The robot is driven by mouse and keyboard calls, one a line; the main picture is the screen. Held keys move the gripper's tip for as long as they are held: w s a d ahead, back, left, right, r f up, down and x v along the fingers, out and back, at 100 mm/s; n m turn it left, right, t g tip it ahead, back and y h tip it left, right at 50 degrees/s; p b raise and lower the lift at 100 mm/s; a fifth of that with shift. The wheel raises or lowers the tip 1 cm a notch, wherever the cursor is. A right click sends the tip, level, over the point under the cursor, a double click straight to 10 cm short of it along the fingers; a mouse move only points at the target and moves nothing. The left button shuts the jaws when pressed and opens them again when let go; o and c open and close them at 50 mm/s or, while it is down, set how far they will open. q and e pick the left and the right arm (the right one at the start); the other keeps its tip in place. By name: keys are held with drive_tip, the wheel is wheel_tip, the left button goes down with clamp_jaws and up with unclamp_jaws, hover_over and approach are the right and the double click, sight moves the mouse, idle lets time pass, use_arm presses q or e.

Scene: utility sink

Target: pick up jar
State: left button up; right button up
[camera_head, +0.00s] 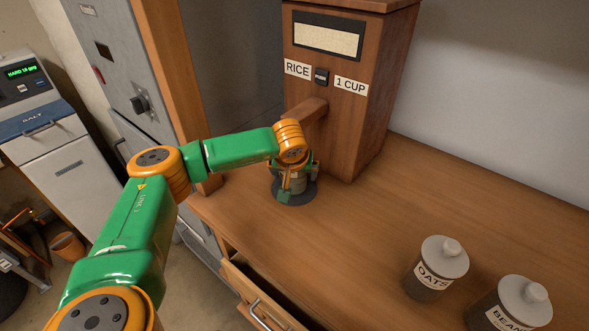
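My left arm reaches in from the left, and its gripper (293,188) points down below the spout of the wooden rice dispenser (350,140). A small greyish jar (299,184) appears to stand between its fingers on a dark round pad (295,198). The wrist and fingers hide most of this jar, and I cannot tell whether the fingers press on it. A lidded jar labelled OATS (428,285) and another whose label starts BEAN (499,318) stand at the lower right, apart from the gripper. My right gripper is not in view.
The wooden counter (380,220) is clear between the dispenser and the labelled jars. An open drawer (262,300) juts out below its front edge.

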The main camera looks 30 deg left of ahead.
use_arm(q)
drive_tip(key=shift+s, duration=0.1)
drive_tip(key=c, duration=0.4)
clamp_jaws()
drive_tip(key=shift+d+r, duration=0.1)
